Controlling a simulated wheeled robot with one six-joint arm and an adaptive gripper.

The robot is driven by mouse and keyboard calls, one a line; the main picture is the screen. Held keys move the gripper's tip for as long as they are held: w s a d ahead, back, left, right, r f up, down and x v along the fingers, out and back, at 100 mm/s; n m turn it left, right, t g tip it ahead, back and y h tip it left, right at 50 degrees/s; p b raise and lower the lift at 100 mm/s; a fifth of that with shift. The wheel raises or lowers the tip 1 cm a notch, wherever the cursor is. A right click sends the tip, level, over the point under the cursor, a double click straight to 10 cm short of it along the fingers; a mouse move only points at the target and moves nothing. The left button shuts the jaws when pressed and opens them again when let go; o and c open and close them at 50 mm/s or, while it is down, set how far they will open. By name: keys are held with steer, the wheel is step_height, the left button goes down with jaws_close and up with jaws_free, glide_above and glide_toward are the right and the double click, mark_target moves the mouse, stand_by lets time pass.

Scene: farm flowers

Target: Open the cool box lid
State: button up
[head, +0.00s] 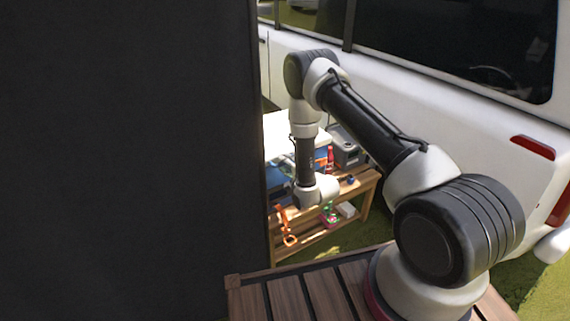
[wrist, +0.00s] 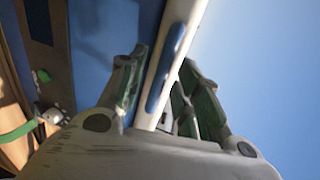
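The cool box shows in the head view with a bright white top (head: 281,137) and a blue side, partly hidden behind my arm and a dark panel. In the wrist view its deep blue side (wrist: 98,38) is at the left, and a white rim with a blue strip (wrist: 172,58) runs between my fingers. A pale blue surface fills the right; I cannot tell whether it is the lid. My gripper (wrist: 160,88) has its fingers apart, one on each side of the rim. I cannot tell whether they touch it. The gripper is not clear in the head view.
A white van (head: 430,105) stands behind. A large dark panel (head: 125,160) blocks the left of the head view.

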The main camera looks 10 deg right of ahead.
steer(key=shift+w+a+f, duration=0.1)
steer(key=shift+w+a, duration=0.05)
steer(key=shift+w, duration=0.45)
steer(key=shift+c, duration=0.4)
jaws_close()
